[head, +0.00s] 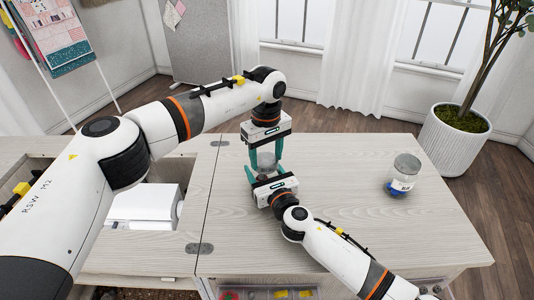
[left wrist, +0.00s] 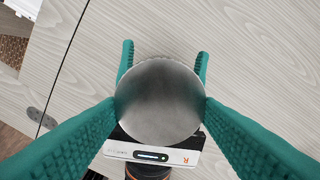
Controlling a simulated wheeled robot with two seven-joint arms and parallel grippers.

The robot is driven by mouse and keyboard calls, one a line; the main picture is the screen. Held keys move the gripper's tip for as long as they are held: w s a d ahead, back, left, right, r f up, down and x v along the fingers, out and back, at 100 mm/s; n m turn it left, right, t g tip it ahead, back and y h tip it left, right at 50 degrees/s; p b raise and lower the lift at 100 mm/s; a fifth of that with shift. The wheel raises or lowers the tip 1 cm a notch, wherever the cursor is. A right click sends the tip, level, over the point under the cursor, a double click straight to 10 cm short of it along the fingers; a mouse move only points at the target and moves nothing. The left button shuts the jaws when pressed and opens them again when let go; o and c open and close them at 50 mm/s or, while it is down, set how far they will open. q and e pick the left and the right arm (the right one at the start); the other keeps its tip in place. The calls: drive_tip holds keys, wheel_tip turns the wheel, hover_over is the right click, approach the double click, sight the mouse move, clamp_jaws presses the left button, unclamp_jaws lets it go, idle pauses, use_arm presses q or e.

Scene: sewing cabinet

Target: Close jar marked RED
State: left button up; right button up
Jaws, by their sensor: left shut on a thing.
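A glass jar (head: 266,160) with a grey top stands on the table between my two grippers; its colour mark is hidden. My left gripper (head: 265,164) reaches down from above, its teal fingers on either side of the jar's top. In the left wrist view a round grey metal lid (left wrist: 160,101) sits between these fingers, which are shut on it. Whether the lid is seated on the jar I cannot tell. My right gripper (head: 266,177) comes in from the front, its fingers around the jar below the lid; their contact with the glass is hidden.
A second glass jar (head: 404,175) with a blue mark stands apart on the right of the wooden table (head: 340,220). A white sewing machine part (head: 145,205) sits in the cabinet opening at left. A potted plant (head: 455,140) stands beyond the table.

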use_arm(q)
drive_tip(key=m, duration=0.4)
drive_tip(key=shift+a+m, duration=0.1)
drive_tip(key=shift+m, duration=0.2)
use_arm(e)
drive_tip(key=shift+f, duration=0.1)
use_arm(q)
drive_tip(key=m, duration=0.5)
drive_tip(key=shift+a, duration=0.15)
drive_tip(key=o, duration=1)
wheel_tip(320, 180, up, 12)
use_arm(e)
drive_tip(key=o, duration=2)
drive_tip(key=shift+c, duration=0.2)
drive_tip(key=shift+s, duration=0.1)
